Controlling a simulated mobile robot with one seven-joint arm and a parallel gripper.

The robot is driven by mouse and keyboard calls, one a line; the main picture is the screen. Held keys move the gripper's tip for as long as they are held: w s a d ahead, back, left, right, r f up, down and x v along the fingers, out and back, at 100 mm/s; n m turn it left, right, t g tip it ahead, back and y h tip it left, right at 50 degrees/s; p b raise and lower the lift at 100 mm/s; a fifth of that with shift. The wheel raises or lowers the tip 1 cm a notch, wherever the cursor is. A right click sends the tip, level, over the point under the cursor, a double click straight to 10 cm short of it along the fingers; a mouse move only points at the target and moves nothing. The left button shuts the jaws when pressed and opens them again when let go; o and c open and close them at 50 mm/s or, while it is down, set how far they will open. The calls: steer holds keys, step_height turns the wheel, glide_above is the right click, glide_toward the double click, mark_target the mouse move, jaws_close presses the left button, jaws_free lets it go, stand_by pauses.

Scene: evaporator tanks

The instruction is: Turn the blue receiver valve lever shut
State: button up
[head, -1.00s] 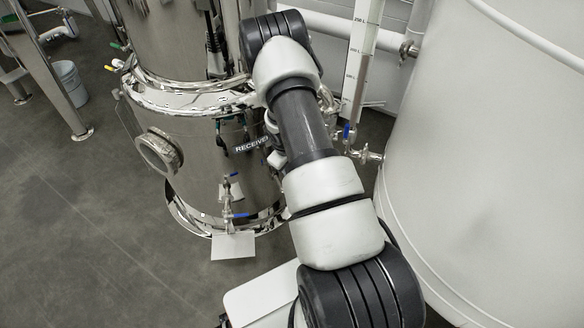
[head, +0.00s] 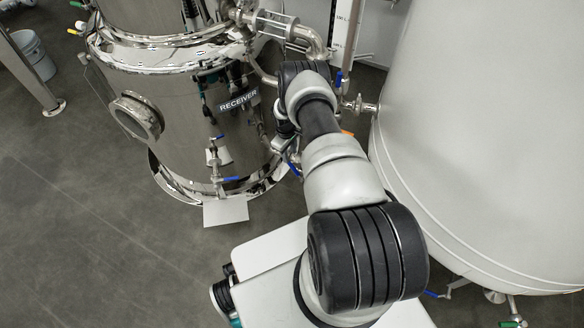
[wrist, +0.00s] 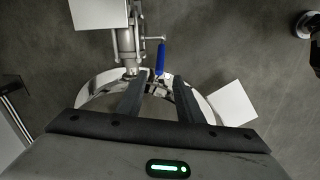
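The tank labelled RECEIVER (head: 238,101) is polished steel. A valve low on its front has a blue lever (head: 232,179) pointing right; a smaller blue handle (head: 218,137) is above it. Another blue lever (head: 293,168) shows just below my forearm, at the tank's right side. In the wrist view a blue lever (wrist: 160,60) sits on a steel valve (wrist: 130,45); which of the head view's levers it is I cannot tell. My gripper (wrist: 161,81) is open, its fingertips just short of the lever's near end.
A large white tank (head: 480,140) stands close on my arm's right. A white plate (head: 226,210) lies below the front valve. Pipes (head: 285,28) run behind the arm. A white bucket (head: 33,52) is at far left.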

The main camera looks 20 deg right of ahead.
mark_target(291, 164)
steer(key=f+b, duration=0.1)
steer(key=f, duration=0.2)
steer(key=f+b, duration=0.2)
steer(key=f, duration=0.2)
steer(key=d+f+b, duration=0.1)
steer(key=f, duration=0.3)
steer(key=shift+w, duration=0.3)
jaws_close()
